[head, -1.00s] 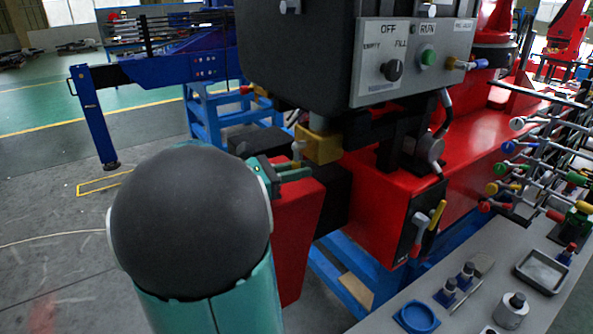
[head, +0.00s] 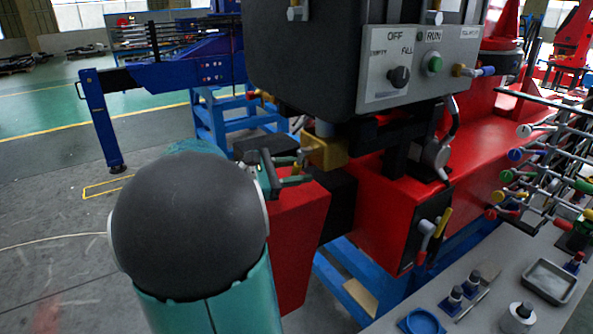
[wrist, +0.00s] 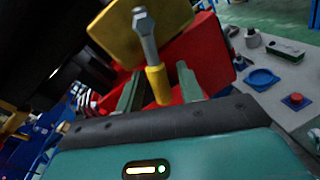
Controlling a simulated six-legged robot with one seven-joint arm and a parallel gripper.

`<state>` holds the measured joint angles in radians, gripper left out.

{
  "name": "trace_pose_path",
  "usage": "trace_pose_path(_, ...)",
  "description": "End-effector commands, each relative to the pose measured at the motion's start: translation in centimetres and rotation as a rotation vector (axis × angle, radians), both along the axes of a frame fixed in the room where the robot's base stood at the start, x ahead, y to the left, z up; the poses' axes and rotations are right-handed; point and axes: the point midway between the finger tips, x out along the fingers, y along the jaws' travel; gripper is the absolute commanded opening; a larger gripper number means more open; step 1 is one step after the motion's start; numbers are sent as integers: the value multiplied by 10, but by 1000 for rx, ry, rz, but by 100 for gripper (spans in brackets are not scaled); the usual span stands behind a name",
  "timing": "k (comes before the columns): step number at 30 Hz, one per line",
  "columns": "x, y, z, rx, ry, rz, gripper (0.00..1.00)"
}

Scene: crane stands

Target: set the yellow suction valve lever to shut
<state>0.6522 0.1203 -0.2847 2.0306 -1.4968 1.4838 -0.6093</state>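The yellow-gripped lever (wrist: 157,86) stands between the fingers in the wrist view. Its grey metal shank runs up to a yellow block (wrist: 128,30). The yellow block (head: 327,151) also shows in the head view, under the dark control box. My gripper (wrist: 159,84) is open, one green finger on each side of the yellow grip, with a visible gap on both sides. In the head view my gripper (head: 290,168) is just left of the yellow block; my dark round arm joint is in front, and the lever is small and hard to make out there.
A control box with a grey OFF/RUN panel (head: 425,68) hangs close above. A red body (head: 385,205) carries a plate with another yellow lever (head: 441,222) and a red lever (head: 424,242). A grey bench (head: 500,255) with small parts stands at the right.

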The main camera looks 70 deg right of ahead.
Motion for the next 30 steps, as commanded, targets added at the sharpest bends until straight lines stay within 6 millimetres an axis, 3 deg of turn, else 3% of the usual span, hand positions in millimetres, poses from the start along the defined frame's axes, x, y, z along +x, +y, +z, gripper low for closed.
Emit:
trace_pose_path(8,7,5,1,0,0,2,37)
trace_pose_path(22,82,64,8,-1,0,4,37)
trace_pose_path(30,106,84,10,0,0,0,37)
